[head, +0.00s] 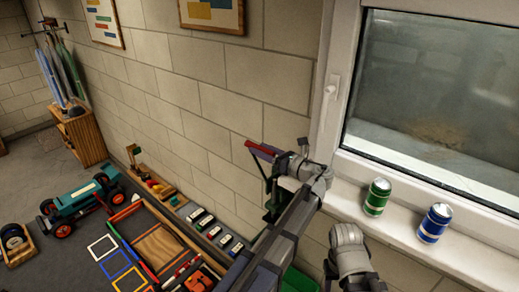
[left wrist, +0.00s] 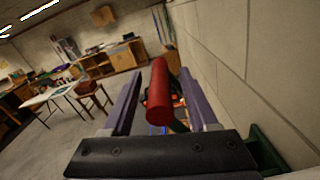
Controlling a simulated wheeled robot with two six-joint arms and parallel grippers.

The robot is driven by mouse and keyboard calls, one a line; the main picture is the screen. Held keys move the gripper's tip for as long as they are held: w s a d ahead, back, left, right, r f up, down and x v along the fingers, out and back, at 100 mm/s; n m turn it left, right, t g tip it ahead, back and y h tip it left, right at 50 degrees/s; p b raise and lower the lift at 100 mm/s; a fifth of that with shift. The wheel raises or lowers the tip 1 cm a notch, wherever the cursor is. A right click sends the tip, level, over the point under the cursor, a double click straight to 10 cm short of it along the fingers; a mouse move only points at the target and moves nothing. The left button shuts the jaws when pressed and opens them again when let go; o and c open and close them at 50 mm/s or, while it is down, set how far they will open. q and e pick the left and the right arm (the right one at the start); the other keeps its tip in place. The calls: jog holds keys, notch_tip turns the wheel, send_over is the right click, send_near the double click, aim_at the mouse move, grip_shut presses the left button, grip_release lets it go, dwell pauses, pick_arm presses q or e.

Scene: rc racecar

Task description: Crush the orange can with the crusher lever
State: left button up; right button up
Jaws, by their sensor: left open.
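In the left wrist view the red handle (left wrist: 159,90) lies between the two spread purple fingers of the left gripper (left wrist: 161,60), with a gap showing on each side. I cannot make out the orange can; only small orange patches show behind the handle in the left wrist view. My right gripper is not in view.
A green can (head: 376,197) and a blue can (head: 435,222) stand on the windowsill (head: 480,257) at right. A teal toy car (head: 80,203), frames and small cars cover the floor at lower left. The block wall (head: 200,100) runs close behind the crusher.

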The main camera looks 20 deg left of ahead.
pick_arm(q)
jog(key=shift+w+a, duration=0.2)
jog(key=shift+a, duration=0.35)
grip_shut()
dwell(1.1)
